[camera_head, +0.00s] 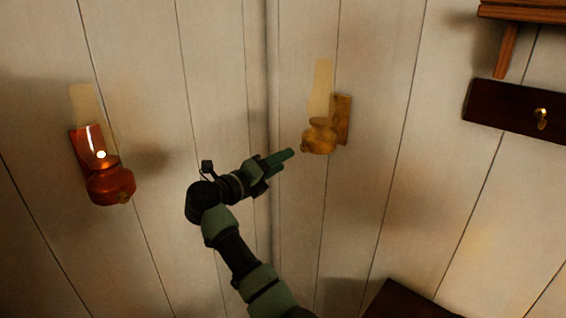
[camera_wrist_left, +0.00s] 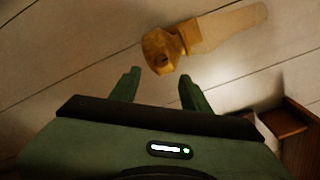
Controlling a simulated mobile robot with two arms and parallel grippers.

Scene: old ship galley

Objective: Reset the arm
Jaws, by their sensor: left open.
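My left arm reaches up from the bottom of the head view, and its left gripper (camera_head: 288,155) points right towards a brass oil lamp (camera_head: 319,137) on the wall. The lamp has a tall pale glass chimney and a wooden back plate, and it is unlit. In the left wrist view the gripper's two fingers (camera_wrist_left: 160,88) are apart with nothing between them. The brass lamp (camera_wrist_left: 160,50) shows just beyond the fingertips, apart from them. My right gripper is in neither view.
A lit red lamp (camera_head: 110,183) hangs on the left wall. A dark board with a brass hook (camera_head: 541,118) and a wooden shelf (camera_head: 525,11) are at the upper right. A dark wooden edge (camera_head: 408,302) shows at the bottom right. The plank wall between is bare.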

